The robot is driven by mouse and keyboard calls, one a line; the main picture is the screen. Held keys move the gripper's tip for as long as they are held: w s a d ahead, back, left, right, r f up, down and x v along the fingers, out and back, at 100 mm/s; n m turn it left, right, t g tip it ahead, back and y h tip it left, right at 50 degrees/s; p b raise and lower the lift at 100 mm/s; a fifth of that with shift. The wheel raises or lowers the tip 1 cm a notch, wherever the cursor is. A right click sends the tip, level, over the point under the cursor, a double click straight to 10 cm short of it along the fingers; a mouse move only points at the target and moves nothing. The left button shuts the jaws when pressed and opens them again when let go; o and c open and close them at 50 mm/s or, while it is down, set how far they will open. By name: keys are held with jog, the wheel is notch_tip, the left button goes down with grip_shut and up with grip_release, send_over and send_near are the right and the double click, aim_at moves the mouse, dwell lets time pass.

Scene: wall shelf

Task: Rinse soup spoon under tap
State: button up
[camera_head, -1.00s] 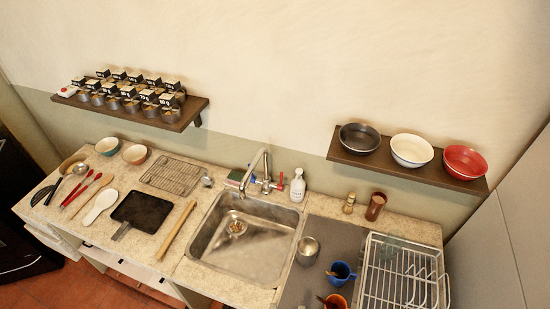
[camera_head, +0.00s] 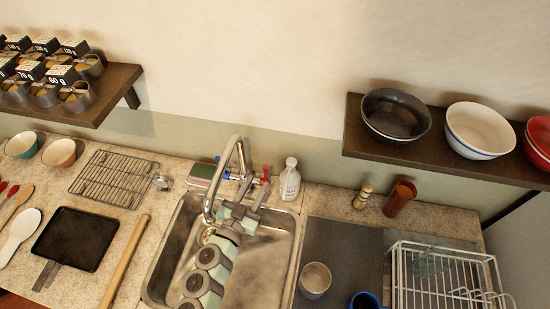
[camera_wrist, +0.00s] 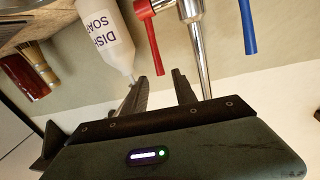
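My gripper (camera_head: 254,186) reaches over the sink (camera_head: 274,262) toward the tap (camera_head: 212,197). In the wrist view its two fingers (camera_wrist: 162,82) are apart with nothing between them. The tap's red lever (camera_head: 265,172) is just beyond the fingertips, and the lever also shows in the wrist view (camera_wrist: 150,38). The blue lever (camera_wrist: 248,28) is at the right there. No water stream shows. I cannot pick out the soup spoon now; a white spoon (camera_head: 18,236) and a wooden spoon (camera_head: 17,202) lie at the far left. My arm hides part of the sink.
A soap bottle (camera_head: 290,181) stands right of the tap, close to my gripper. A sponge (camera_head: 201,174) is behind the sink at left. A metal cup (camera_head: 315,281), a blue mug (camera_head: 364,302) and a dish rack (camera_head: 398,285) are at right. A shelf (camera_head: 372,151) with bowls hangs above.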

jog(key=x, duration=1)
jog(key=shift+d, duration=0.1)
jog(key=shift+c, duration=0.2)
grip_shut()
dwell(1.0)
